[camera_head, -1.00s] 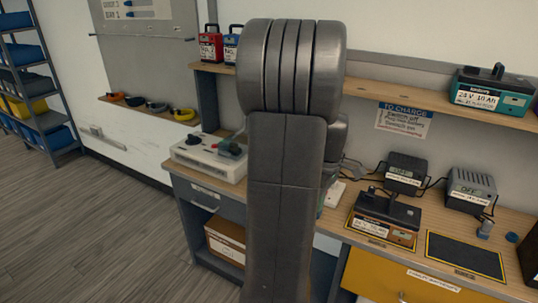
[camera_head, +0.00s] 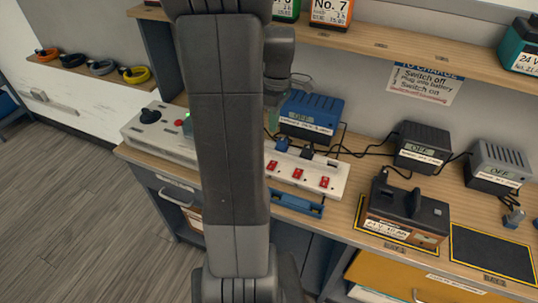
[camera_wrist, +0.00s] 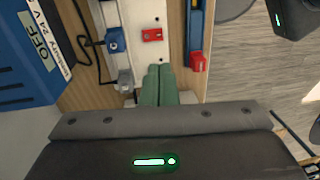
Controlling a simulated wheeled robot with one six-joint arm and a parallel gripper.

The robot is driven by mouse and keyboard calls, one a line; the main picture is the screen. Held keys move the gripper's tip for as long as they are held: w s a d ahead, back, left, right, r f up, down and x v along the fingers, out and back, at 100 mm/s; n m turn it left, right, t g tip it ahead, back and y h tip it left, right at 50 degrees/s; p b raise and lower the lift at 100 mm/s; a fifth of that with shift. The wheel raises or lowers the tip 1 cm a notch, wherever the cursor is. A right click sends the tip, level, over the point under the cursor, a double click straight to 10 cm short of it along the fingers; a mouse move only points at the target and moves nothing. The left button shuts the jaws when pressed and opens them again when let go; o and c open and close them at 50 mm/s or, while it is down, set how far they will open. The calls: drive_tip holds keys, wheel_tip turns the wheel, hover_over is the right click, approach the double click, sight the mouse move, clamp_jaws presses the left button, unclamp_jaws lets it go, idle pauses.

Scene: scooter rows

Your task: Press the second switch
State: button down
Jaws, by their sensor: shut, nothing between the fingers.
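A white power strip (camera_head: 340,190) lies along the bench with several red rocker switches; three show in the head view: a partly hidden left one (camera_head: 271,167), a middle one (camera_head: 297,173) and a right one (camera_head: 324,182). My arm covers the strip's left part, so I cannot tell which is second. In the wrist view, my gripper (camera_wrist: 158,85) has its green fingers shut and empty over the strip. One red switch (camera_wrist: 152,35) shows just beyond the fingertips. Contact with the strip cannot be told.
Blue and dark plugs (camera_head: 283,145) sit along the strip's back. A blue charger (camera_head: 312,114) stands behind it, and dark chargers (camera_head: 422,147) stand to the right. A battery (camera_head: 403,214) sits on a yellow-edged mat. A shelf (camera_head: 390,45) runs above.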

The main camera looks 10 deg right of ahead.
sight(273, 163)
drive_tip(key=shift+f, duration=0.15)
drive_tip(key=f, duration=0.9)
drive_tip(key=s+a+f, duration=0.1)
drive_tip(key=f, duration=0.3)
drive_tip(key=shift+s+f+p, duration=0.1)
drive_tip(key=shift+f+p, duration=0.25)
drive_tip(key=shift+p, duration=0.05)
drive_tip(key=shift+s+f+b, duration=0.1)
drive_tip(key=shift+f+b, duration=0.05)
drive_tip(key=shift+b, duration=0.15)
drive_tip(key=shift+w+d+r, duration=0.2)
drive_tip(key=shift+w+d, duration=0.25)
drive_tip(key=shift+w, duration=0.2)
drive_tip(key=shift+r+p, duration=0.15)
drive_tip(key=shift+p, duration=0.15)
